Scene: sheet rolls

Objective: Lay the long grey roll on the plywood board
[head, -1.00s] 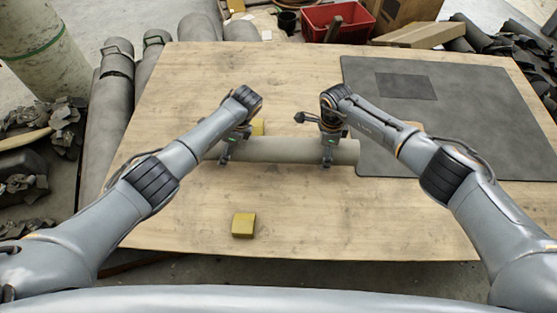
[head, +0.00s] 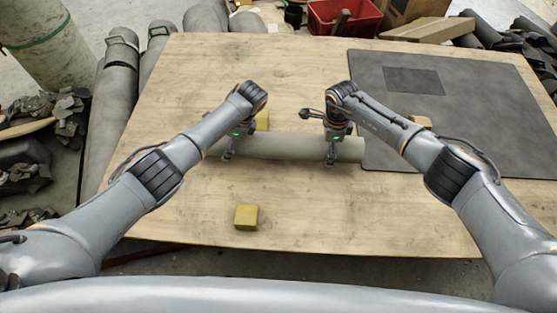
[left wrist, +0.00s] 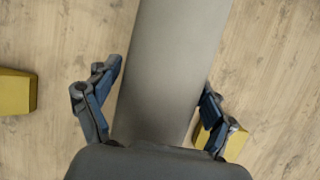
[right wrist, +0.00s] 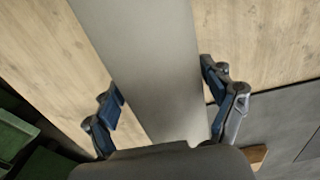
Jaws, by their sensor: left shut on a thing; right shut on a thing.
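The long grey roll (head: 285,147) lies level across the middle of the plywood board (head: 170,200). I cannot tell whether it touches the board or is held just above it. My left gripper (head: 229,153) is shut on the roll's left part, with its fingers on either side of it in the left wrist view (left wrist: 155,105). My right gripper (head: 331,160) is shut on the roll near its right end, and the right wrist view (right wrist: 165,105) shows fingers on both sides. The roll's left end is partly hidden by my left arm.
A dark grey mat (head: 455,125) covers the board's right side, close to the roll's right end. A yellow block (head: 246,217) sits in front of the roll, another (head: 262,120) behind it. A red crate (head: 345,18) is beyond the far edge.

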